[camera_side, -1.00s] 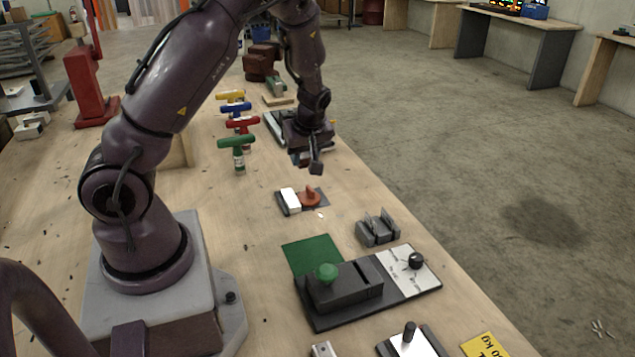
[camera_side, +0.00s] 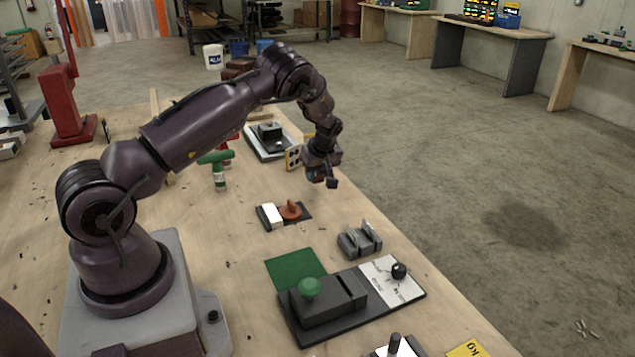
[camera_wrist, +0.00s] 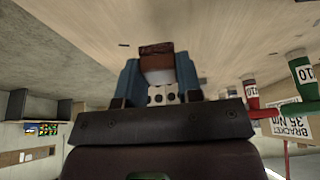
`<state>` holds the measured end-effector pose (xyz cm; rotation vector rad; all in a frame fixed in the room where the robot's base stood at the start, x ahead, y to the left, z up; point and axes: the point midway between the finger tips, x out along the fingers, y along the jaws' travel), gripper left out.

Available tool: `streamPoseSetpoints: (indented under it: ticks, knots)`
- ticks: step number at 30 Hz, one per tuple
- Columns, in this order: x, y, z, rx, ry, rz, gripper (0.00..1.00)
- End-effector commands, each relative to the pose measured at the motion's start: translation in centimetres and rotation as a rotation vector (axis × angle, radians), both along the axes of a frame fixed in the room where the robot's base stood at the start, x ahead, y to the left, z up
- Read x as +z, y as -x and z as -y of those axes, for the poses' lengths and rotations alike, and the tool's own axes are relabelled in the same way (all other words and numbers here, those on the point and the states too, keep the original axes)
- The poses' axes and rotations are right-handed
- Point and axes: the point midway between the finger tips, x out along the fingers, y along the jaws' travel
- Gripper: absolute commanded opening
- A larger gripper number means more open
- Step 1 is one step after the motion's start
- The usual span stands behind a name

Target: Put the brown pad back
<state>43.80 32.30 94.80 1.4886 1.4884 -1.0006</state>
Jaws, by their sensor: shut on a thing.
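In the wrist view a brown block (camera_wrist: 156,48), which seems to be the brown pad, sits between the blue fingers of my gripper (camera_wrist: 158,78). The fingers are shut on it, and a pale face shows below its brown top. A white part with dark holes shows behind it; I cannot tell what it belongs to. The pad is not clear there. I cannot tell its place on the bench.
A green T-handle (camera_side: 216,158) stands left of my gripper, with a red one partly hidden behind my arm. A dark device on a pale plate (camera_side: 268,140) lies behind. A grey clamp-like block (camera_side: 359,240) and a green-knobbed fixture (camera_side: 320,300) stand nearer.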

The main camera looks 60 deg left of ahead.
Motion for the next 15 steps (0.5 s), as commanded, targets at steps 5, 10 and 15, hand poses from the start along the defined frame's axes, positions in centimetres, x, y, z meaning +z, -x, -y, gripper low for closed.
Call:
streamPoseSetpoints:
  ticks: [5, 10, 15]
  knots:
    - [-2.0, -0.2, -0.2, 0.0, 0.002, -0.003, 0.07]
    - [-3.4, -0.2, -0.2, 0.001, 0.0, 0.001, 0.07]
    - [-3.4, -0.2, -0.2, 0.001, 0.0, 0.001, 0.07]
